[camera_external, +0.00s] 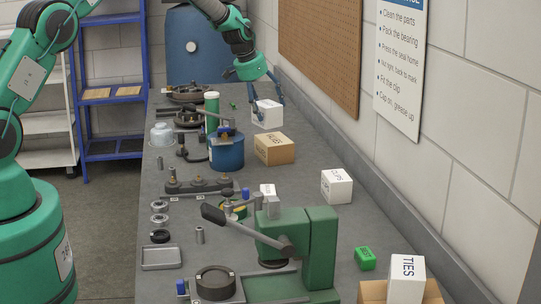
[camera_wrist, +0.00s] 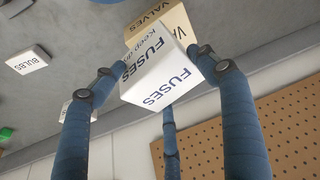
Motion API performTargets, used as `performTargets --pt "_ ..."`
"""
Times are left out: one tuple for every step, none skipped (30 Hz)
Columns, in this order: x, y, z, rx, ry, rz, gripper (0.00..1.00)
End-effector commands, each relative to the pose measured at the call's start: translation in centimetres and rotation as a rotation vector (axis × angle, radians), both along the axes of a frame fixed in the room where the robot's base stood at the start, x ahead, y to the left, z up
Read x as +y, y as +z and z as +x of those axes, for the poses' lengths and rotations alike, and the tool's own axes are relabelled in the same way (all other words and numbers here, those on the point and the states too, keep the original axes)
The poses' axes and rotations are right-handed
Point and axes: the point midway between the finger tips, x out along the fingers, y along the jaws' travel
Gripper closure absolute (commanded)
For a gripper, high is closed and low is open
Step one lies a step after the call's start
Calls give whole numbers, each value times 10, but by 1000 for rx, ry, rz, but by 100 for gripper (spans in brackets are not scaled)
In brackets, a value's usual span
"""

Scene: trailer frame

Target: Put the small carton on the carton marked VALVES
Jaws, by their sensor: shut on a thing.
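The small white carton marked FUSES (camera_wrist: 152,80) is between the blue fingers of my gripper (camera_external: 268,100), which is shut on it. In the external view this white carton (camera_external: 267,115) is at the far end of the bench, just behind the tan carton marked VALVES (camera_external: 280,149). The VALVES carton sits on the bench, its top bare. It also shows in the wrist view (camera_wrist: 170,20), partly hidden behind the FUSES carton. I cannot tell whether the FUSES carton is clear of the bench.
A white carton (camera_external: 336,187) stands nearer along the wall side. A carton marked TIES (camera_external: 405,279) sits on a tan carton in front. The pegboard wall (camera_external: 320,45) borders the right.

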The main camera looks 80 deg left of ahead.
Motion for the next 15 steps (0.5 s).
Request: performTargets --pt "0 -8 0 0 0 0 57" --pt "0 -12 0 0 0 0 57" --pt "0 -16 0 0 0 0 57" --pt "0 -19 0 0 0 0 57" --pt "0 -20 0 -1 0 0 57" --pt "0 -22 0 -1 0 0 57" --pt "0 -23 0 -2 0 1 57" --pt "0 -23 0 -2 0 1 57" --pt "0 -24 1 -2 0 1 57" --pt "0 -24 1 -2 0 1 57" --pt "0 -23 1 -2 0 1 57" --pt "0 -23 1 -2 0 2 57" --pt "0 -23 0 -2 0 1 57" --pt "0 -23 0 -2 0 2 57" --pt "0 -24 1 -2 0 1 57"
